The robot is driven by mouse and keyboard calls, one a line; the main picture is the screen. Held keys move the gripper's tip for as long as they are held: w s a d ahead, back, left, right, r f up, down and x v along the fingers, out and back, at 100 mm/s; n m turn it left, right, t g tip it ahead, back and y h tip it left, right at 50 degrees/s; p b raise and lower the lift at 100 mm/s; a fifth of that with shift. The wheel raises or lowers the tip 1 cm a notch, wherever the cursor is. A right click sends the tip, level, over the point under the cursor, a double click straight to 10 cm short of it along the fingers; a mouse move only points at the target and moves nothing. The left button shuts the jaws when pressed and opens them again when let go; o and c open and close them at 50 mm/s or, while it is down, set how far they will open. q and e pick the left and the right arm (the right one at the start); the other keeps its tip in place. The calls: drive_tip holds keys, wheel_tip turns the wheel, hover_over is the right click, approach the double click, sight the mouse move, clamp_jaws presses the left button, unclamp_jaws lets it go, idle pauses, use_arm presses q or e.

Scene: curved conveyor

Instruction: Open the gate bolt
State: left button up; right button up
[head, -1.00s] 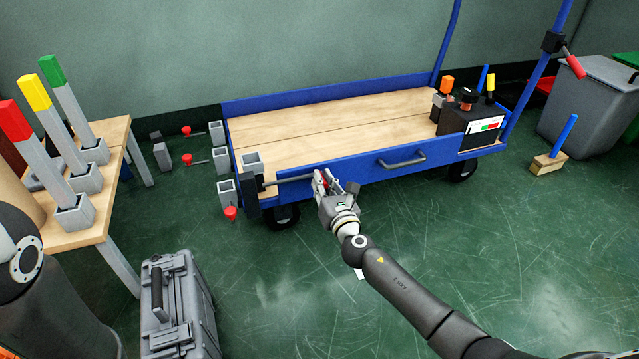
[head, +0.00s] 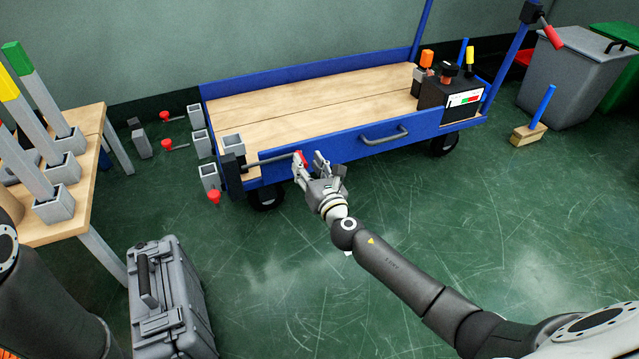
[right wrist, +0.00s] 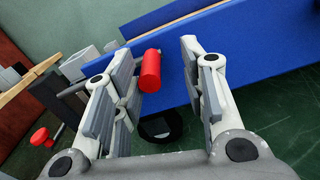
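The gate bolt is a grey rod (head: 270,160) along the near side of the blue cart at its left end, with a red knob (head: 302,159) at its right end. My right gripper (head: 309,164) is at the knob, with its fingers open. In the right wrist view, the red knob (right wrist: 150,71) lies between the spread fingers, closer to the left finger, with a clear gap to the right one. The rod's left end meets a dark block (head: 232,174) at the cart's corner. My left gripper is not in view.
The blue cart (head: 410,143) has a wooden deck and a side handle (head: 385,139). A control box (head: 450,95) stands at its right end. A wooden table (head: 90,215) with coloured-top posts is at left. A grey case (head: 170,300) stands on the floor. The floor in front is open.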

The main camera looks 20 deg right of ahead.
drive_tip(key=s, duration=1)
drive_tip(key=shift+d, duration=0.2)
drive_tip(key=shift+s, duration=0.1)
